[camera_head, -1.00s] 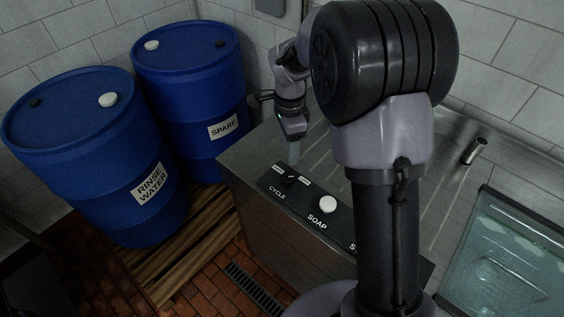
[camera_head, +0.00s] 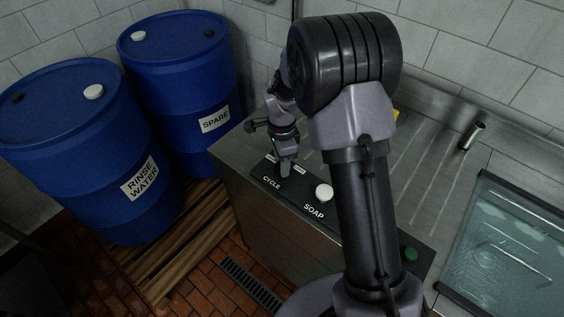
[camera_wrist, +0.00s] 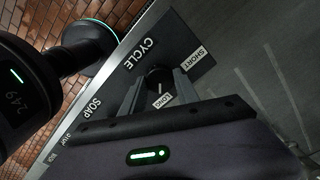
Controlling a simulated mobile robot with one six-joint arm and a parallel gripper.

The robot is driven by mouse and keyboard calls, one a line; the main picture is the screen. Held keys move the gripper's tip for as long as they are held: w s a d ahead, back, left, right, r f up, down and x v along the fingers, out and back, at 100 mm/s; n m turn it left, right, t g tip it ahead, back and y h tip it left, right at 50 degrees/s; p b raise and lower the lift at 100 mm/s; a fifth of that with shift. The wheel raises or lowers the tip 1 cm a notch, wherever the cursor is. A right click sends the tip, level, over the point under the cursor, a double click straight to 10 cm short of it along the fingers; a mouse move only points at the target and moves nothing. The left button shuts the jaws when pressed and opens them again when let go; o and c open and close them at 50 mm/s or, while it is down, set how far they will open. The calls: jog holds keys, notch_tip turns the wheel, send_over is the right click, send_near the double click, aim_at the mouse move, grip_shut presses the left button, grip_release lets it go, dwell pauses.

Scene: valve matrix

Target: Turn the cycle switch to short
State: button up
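The cycle switch (camera_wrist: 158,78) is a round black knob on the dark control panel (camera_wrist: 210,90), between the white SHORT label (camera_wrist: 190,57) and LONG label (camera_wrist: 168,100). A light mark on the knob faces the LONG side. In the wrist view, my gripper (camera_wrist: 159,76) has one finger on each side of the knob, apart from each other. I cannot tell whether they touch it. In the head view, my gripper (camera_head: 285,169) points down at the panel above the CYCLE lettering and hides the knob.
A white SOAP knob (camera_head: 324,193) stands to the right on the same panel, with a green button (camera_head: 410,254) further along. Blue drums, RINSE WATER (camera_head: 82,160) and SPARE (camera_head: 183,85), stand left of the steel counter (camera_head: 235,150). A water-filled basin (camera_head: 510,250) lies at right.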

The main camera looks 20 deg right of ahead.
grip_shut()
jog(key=n, duration=0.4)
jog(key=shift+r+p, duration=0.1)
jog(key=shift+p, duration=0.2)
jog(key=n, duration=0.3)
jog(key=shift+n+p, duration=0.3)
jog(key=n+p, duration=0.1)
jog(key=n, duration=0.4)
jog(key=n+p, duration=0.1)
jog(key=n, duration=0.4)
jog(key=shift+n, duration=0.3)
